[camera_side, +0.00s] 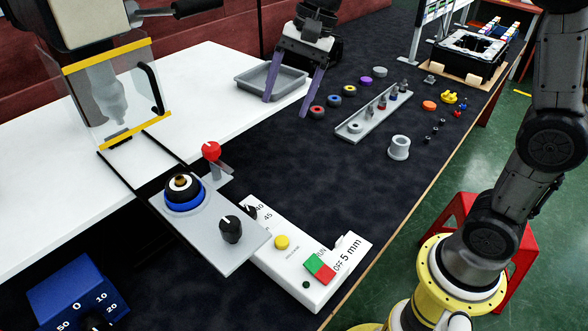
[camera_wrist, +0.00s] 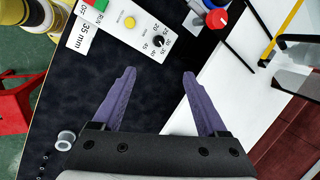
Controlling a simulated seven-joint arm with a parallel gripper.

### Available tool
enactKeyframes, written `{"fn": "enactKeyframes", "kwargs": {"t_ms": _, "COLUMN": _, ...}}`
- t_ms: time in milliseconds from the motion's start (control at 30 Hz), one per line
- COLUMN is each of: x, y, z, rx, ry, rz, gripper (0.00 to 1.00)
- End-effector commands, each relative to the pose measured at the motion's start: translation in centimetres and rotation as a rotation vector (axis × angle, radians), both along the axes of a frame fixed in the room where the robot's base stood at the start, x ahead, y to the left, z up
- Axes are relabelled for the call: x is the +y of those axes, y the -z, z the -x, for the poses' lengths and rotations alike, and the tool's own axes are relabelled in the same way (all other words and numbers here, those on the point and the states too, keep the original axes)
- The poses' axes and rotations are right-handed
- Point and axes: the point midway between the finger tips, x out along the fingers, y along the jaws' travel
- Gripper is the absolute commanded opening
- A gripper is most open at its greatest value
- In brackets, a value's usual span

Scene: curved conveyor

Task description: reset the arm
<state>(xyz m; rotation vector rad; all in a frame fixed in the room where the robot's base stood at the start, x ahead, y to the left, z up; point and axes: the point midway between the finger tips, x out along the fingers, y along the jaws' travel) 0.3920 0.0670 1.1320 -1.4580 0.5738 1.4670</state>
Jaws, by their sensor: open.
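My gripper (camera_side: 286,107) hangs above the dark table mat (camera_side: 350,60) in the side view, its two purple fingers apart and pointing down. It is near a grey tray (camera_side: 245,82) on the white surface. In the wrist view my gripper (camera_wrist: 159,73) has nothing between its fingers, with dark mat behind the gap. No object is held.
A white control box (camera_side: 265,235) and a grey plate with a red knob (camera_side: 211,151) stand nearer the camera. A clear guard panel (camera_side: 105,95) stands at left. Colored rings (camera_side: 348,90), a long grey rack (camera_side: 355,128) and a grey cylinder (camera_side: 399,148) lie right of my gripper.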

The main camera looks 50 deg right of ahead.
Motion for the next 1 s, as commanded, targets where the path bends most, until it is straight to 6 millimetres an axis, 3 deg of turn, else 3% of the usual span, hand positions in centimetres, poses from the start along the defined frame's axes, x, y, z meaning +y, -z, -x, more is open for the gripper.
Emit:
{"fn": "enactKeyframes", "kwargs": {"t_ms": 100, "x": -1.0, "y": -2.5, "z": 4.6, "rx": -0.109, "ry": -0.079, "rz": 0.061, "gripper": 0.76}}
{"fn": "enactKeyframes", "kwargs": {"t_ms": 300, "x": -2.8, "y": -3.5, "z": 12.2, "rx": -0.275, "ry": -0.257, "rz": 0.199, "gripper": 0.76}}
{"fn": "enactKeyframes", "kwargs": {"t_ms": 467, "x": -4.3, "y": -1.9, "z": 17.8, "rx": -0.384, "ry": -0.438, "rz": 0.34, "gripper": 0.76}}
{"fn": "enactKeyframes", "kwargs": {"t_ms": 600, "x": -5.6, "y": 0.8, "z": 21.5, "rx": -0.438, "ry": -0.625, "rz": 0.469, "gripper": 0.76}}
{"fn": "enactKeyframes", "kwargs": {"t_ms": 800, "x": -6.7, "y": 4.3, "z": 23.2, "rx": -0.425, "ry": -0.872, "rz": 0.582, "gripper": 0.76}}
{"fn": "enactKeyframes", "kwargs": {"t_ms": 1000, "x": -6.8, "y": 4.1, "z": 22.8, "rx": -0.444, "ry": -0.953, "rz": 0.618, "gripper": 0.76}}
